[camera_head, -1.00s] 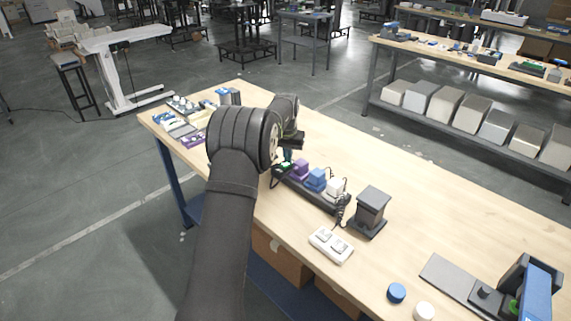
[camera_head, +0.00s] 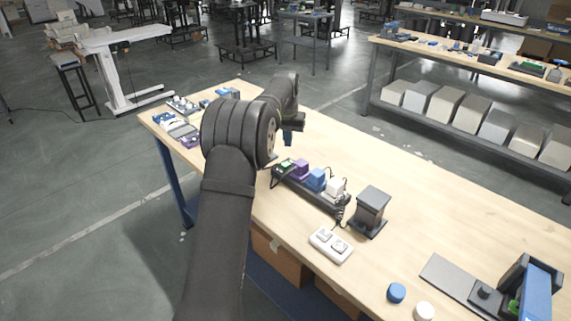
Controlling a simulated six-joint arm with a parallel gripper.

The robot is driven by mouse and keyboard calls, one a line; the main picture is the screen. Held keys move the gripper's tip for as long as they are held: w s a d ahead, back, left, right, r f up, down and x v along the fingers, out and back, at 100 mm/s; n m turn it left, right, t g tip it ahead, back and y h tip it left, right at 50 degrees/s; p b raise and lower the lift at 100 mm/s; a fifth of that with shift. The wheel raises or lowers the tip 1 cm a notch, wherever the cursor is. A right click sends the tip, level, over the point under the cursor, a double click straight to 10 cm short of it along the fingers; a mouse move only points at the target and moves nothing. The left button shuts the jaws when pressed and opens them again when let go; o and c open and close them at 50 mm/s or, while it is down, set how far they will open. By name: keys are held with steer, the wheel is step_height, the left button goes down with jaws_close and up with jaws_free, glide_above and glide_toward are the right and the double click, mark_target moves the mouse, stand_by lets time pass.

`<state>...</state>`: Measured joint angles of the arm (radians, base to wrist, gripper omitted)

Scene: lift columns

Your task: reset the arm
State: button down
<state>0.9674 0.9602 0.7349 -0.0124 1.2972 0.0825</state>
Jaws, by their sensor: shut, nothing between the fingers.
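My arm reaches up from the bottom of the view over the near edge of the wooden table (camera_head: 440,210). My gripper (camera_head: 288,140) is at the end of the arm, above the table and behind the black rail of coloured blocks. It is small and partly hidden by my wrist. It is shut and I see nothing held in it.
Below and right of my gripper stand a green block (camera_head: 284,166), a purple block (camera_head: 300,170), a blue block (camera_head: 316,179) and a white block (camera_head: 335,187). A dark box (camera_head: 373,207) and a white two-button panel (camera_head: 331,245) are further right. Small parts (camera_head: 183,132) lie left.

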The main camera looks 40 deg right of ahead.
mark_target(288, 162)
step_height(288, 162, down, 7)
steer(key=shift+r, duration=0.1)
stand_by(0.6)
step_height(288, 162, up, 6)
steer(key=shift+r, duration=0.1)
step_height(288, 162, down, 6)
steer(key=shift+r, duration=0.1)
steer(key=s+a+r+n+t, duration=0.1)
steer(key=s+r+n, duration=0.2)
steer(key=r, duration=0.5)
steer(key=s+a+r+n+t, duration=0.1)
steer(key=s+r+n, duration=0.3)
steer(key=r, duration=0.5)
steer(key=shift+s+a+r+n+t, duration=0.25)
steer(key=shift+a+n+t, duration=0.25)
steer(key=shift+n, duration=0.7)
